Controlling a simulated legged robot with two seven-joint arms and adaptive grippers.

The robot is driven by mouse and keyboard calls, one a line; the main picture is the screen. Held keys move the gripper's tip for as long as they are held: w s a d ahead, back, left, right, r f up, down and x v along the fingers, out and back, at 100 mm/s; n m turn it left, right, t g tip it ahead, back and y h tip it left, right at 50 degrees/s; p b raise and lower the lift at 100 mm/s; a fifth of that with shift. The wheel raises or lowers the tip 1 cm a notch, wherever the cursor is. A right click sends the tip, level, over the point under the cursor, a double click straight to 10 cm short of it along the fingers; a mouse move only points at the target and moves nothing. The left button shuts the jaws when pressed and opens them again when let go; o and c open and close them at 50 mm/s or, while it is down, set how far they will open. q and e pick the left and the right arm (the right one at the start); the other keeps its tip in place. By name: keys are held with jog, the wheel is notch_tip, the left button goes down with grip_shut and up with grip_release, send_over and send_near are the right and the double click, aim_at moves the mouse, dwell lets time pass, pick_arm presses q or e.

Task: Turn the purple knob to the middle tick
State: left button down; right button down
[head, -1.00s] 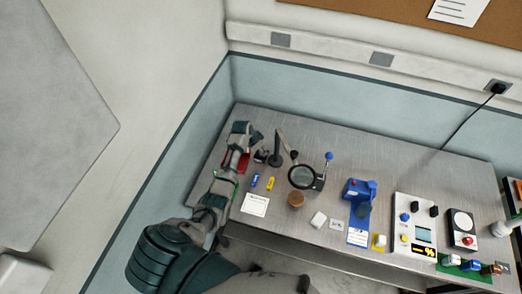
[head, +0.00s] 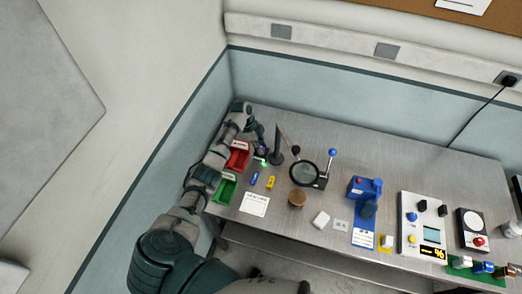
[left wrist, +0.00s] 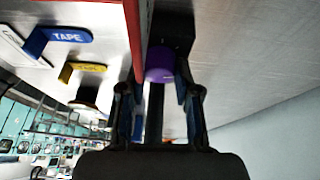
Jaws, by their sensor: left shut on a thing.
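The purple knob (left wrist: 160,65) shows in the left wrist view, between the two fingers of my left gripper (left wrist: 160,80), which is shut on it. The knob's base is dark, and I cannot make out its ticks or pointer. In the head view my left gripper (head: 257,145) is at the back left of the table, behind the red bin and left of the dark stand. The knob is too small and covered to read there. My right gripper is not in view.
The red bin (head: 238,155) stands close beside the left gripper, with the green bin (head: 226,188) in front. A dark stand (head: 276,150) and a magnifier (head: 304,174) are to the right. Blue and yellow labelled pieces (head: 270,183) lie nearby.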

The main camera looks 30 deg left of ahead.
pick_arm(q)
jog(key=shift+m+g+b, duration=0.3)
jog(key=shift+m+b, duration=0.5)
jog(key=shift+m, duration=0.1)
jog(key=shift+a, duration=0.1)
jog(key=shift+w, duration=0.1)
jog(key=c, duration=1.1)
grip_release()
jog(key=v, duration=1.1)
jog(key=shift+w+a+r, duration=0.2)
jog(key=shift+a+r, duration=0.05)
jog(key=shift+r, duration=0.1)
